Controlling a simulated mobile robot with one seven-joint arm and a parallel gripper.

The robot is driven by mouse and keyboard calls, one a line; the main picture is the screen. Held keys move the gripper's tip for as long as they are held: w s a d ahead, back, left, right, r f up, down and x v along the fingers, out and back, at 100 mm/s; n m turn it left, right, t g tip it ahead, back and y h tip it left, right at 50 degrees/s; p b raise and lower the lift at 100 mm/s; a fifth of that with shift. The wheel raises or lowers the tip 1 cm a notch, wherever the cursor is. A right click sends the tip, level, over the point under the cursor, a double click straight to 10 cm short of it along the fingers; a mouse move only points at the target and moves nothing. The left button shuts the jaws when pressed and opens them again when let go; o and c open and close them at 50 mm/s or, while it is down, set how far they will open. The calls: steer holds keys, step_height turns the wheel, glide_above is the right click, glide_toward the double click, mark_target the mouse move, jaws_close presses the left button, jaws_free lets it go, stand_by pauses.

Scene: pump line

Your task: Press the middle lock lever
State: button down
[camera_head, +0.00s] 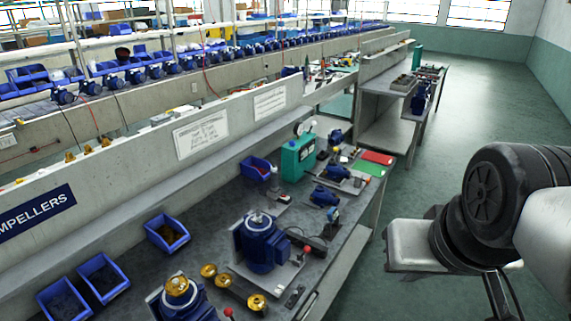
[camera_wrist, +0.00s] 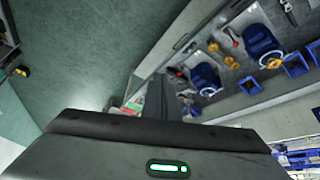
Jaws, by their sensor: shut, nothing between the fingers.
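Several red-knobbed levers stand beside blue pumps on the bench. One red-knobbed lever (camera_head: 307,250) is right of the large blue pump (camera_head: 262,243) at the middle of the near bench; this looks like the middle one. Another red-knobbed lever (camera_head: 229,313) is at the lower edge, by a blue pump with a brass top (camera_head: 178,294). In the wrist view the large pump (camera_wrist: 205,78) shows beyond the fingers. My gripper (camera_wrist: 168,88) is shut and empty, in the air away from the levers. Its fingers do not show clearly in the head view.
Blue bins (camera_head: 103,278) stand along the back of the bench. Brass impellers (camera_head: 208,271) lie between the two near pumps. A green box (camera_head: 298,158) and red and green mats (camera_head: 369,168) are farther along. The green floor (camera_head: 480,90) right of the bench is clear.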

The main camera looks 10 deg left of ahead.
steer(key=shift+s, duration=0.15)
steer(key=w+a+f+n+g+y+b, duration=0.15)
steer(key=w+a+f+n+b, duration=0.3)
steer(key=w+a, duration=0.5)
steer(key=n+g+b, duration=0.3)
steer(key=n+b, duration=0.3)
steer(key=b, duration=0.1)
glide_above(233, 320)
steer(key=w+a, duration=0.1)
steer(key=a, duration=0.2)
step_height(233, 320, down, 26)
steer(key=shift+w+d+h, duration=0.15)
steer(key=shift+d+h, duration=0.05)
steer(key=shift+h, duration=0.15)
steer(key=shift+f, duration=0.1)
step_height(233, 320, down, 10)
steer(key=w, duration=0.1)
steer(key=shift+a, duration=0.35)
